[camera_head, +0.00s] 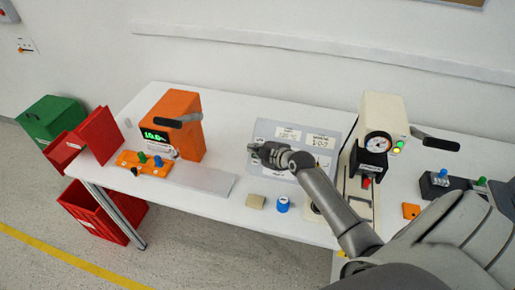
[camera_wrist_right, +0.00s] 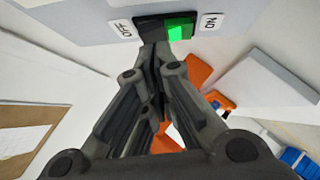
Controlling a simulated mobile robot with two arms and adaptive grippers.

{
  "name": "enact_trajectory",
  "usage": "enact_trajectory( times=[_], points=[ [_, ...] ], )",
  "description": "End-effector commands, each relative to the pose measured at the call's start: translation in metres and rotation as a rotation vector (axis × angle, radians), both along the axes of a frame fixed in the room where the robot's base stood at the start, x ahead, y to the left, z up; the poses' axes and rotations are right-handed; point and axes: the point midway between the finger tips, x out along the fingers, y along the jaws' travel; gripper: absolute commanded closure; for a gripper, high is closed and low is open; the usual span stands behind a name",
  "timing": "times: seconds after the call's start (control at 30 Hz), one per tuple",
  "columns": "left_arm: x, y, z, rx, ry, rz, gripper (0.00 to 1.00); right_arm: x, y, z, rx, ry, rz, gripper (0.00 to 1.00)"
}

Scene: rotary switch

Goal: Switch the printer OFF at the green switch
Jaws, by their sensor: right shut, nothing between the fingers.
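The green switch (camera_wrist_right: 180,28) is at the top of the right wrist view, on a grey panel face. Its right part glows green and its left part is dark. An upside-down OFF label (camera_wrist_right: 122,27) is on its left and an ON label (camera_wrist_right: 211,21) on its right. My right gripper (camera_wrist_right: 155,48) is shut and empty, its fingertips at the dark OFF side; I cannot tell whether they touch it. In the head view my right gripper (camera_head: 258,152) is in front of the grey labelled panel (camera_head: 336,135) and hides the switch. My left gripper is not in view.
An orange machine (camera_head: 185,112) with a green display stands left on the white table (camera_head: 255,226). A beige machine (camera_head: 382,108) with a gauge stands right. Red bins are at the left.

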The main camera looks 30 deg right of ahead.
Motion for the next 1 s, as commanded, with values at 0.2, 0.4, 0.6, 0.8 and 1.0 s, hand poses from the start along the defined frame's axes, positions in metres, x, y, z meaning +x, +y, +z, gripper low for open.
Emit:
enact_trajectory(
  times=[0.2, 0.4, 0.6, 0.8, 1.0],
  points=[
    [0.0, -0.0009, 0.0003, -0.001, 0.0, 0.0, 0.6, 0.0017, -0.0024, -0.0027, 0.0, 0.0, 0.0, 1.0],
    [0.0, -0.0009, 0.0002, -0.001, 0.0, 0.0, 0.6, 0.0016, -0.0024, -0.0024, 0.0, 0.0, 0.0, 1.0],
    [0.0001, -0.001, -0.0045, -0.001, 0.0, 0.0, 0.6, 0.0067, -0.0074, -0.0043, 0.042, 0.037, 0.004, 1.0],
    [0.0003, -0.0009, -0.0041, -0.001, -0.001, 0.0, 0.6, 0.0067, -0.0068, -0.0057, 0.069, 0.057, 0.003, 1.0],
    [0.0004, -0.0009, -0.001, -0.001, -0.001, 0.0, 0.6, 0.0062, -0.0069, -0.0028, 0.069, 0.059, 0.002, 1.0]
  ],
)
